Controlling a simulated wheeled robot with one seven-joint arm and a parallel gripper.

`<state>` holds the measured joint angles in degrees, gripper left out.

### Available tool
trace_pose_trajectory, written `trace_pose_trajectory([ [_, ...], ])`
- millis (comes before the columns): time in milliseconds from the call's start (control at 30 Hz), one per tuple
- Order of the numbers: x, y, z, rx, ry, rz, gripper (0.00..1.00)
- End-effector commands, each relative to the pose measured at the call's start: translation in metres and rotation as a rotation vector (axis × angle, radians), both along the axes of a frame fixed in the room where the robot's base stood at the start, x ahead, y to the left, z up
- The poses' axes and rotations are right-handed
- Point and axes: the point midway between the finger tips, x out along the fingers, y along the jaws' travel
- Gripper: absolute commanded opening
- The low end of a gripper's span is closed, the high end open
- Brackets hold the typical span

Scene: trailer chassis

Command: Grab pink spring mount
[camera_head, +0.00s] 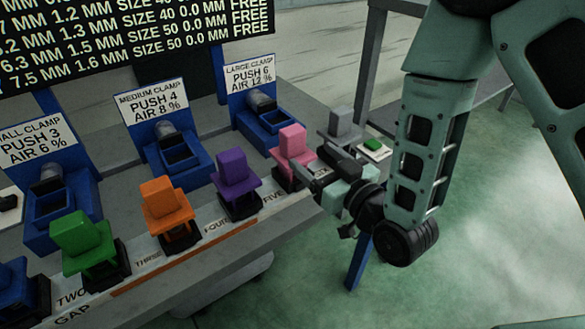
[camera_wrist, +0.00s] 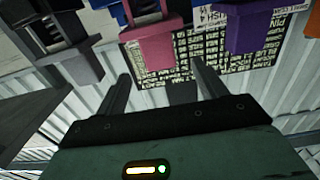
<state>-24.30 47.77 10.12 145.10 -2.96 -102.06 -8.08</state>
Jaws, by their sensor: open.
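The pink spring mount (camera_head: 291,142) stands upright on a dark base in the row along the bench's front edge, right of the purple mount. My gripper (camera_head: 314,166) is close to its right front side, and its fingers overlap the lower part of the mount in the head view. In the wrist view the pink mount (camera_wrist: 152,46) appears upside down, just beyond and between the two spread fingers. My gripper (camera_wrist: 160,72) is open with nothing held. Whether a finger touches the mount cannot be told.
Purple (camera_head: 236,172), orange (camera_head: 163,203) and green (camera_head: 82,241) mounts stand to the left. A grey mount (camera_head: 341,126) stands close behind my gripper on the right. Blue clamps, such as the large one (camera_head: 264,119), line the bench behind. Open floor (camera_head: 470,210) lies to the right.

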Motion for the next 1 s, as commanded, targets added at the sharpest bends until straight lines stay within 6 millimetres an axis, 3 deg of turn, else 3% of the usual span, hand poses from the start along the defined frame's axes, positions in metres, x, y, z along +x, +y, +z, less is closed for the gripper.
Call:
trace_pose_trajectory([
  [400,0.006,0.004,-0.005,0.002,-0.005,-0.001,0.71],
  [1000,0.047,0.032,0.002,-0.001,0.001,0.000,0.71],
])
